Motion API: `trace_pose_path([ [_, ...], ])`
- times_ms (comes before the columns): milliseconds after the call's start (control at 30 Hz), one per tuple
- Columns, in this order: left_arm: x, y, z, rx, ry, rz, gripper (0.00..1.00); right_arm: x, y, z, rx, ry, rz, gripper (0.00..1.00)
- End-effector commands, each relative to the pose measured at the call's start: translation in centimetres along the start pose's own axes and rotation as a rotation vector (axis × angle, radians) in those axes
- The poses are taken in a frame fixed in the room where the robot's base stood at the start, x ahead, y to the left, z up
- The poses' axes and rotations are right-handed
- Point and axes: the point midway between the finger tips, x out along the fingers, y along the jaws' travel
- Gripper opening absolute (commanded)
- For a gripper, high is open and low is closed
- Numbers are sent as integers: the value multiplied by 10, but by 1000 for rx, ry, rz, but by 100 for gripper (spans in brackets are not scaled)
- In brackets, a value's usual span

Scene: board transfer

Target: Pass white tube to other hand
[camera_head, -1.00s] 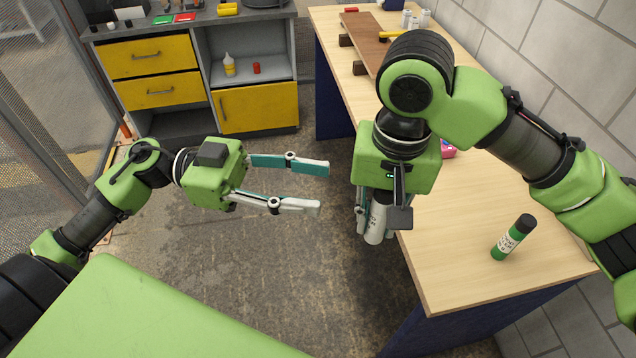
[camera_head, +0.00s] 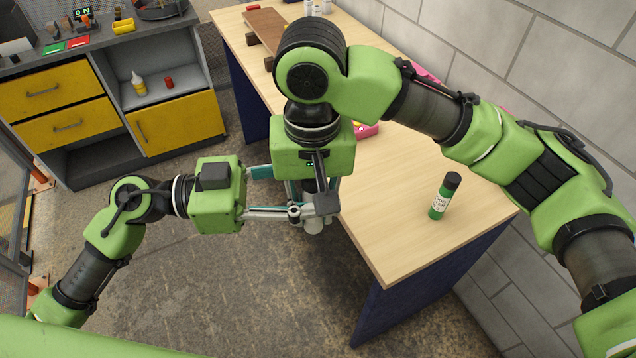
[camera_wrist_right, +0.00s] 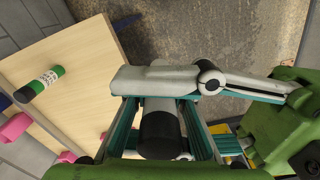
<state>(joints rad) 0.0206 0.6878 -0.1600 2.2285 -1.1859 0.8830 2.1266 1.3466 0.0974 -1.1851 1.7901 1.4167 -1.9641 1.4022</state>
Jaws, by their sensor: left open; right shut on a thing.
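The white tube (camera_head: 314,226) hangs upright below my right gripper (camera_head: 311,198), which is shut on it, beyond the workbench's left edge. In the right wrist view its black cap (camera_wrist_right: 160,132) shows between my right gripper's teal fingers (camera_wrist_right: 158,126). My left gripper (camera_head: 298,192) is open and reaches in from the left at tube height. Its near finger passes in front of the tube; its far finger is partly hidden behind my right gripper. In the right wrist view a pale left finger (camera_wrist_right: 150,80) crosses the tube. Contact with it cannot be told.
A pink item (camera_head: 367,130) lies behind my right gripper. A grey cabinet with yellow drawers (camera_head: 66,124) stands at the back left. Floor below the grippers is clear.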

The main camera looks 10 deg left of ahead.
Motion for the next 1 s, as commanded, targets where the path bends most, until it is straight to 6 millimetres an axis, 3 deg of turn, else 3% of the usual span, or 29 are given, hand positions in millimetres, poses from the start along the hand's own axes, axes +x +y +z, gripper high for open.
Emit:
trace_pose_path([
  [300, 3, 0, 0, 0, 0, 0, 42, 0, 0, 0, 0, 0, 0, 0],
  [467, 3, 0, 0, 0, 0, 1, 0, 0, 0, 0, 0, 0, 0, 0],
  [533, 3, 0, 0, 0, 0, 1, 0, 0, 0, 0, 0, 1, 0, 0],
  [567, 3, 0, 0, 0, 1, 1, 0, 0, 0, 0, 0, 1, 0, 24],
  [633, 3, 1, 0, -1, 0, 1, 0, 0, 0, 0, 0, 1, 0, 41],
  [1000, 2, 0, 0, 0, 0, 1, 0, -3, 0, 0, 0, 1, 0, 41],
])
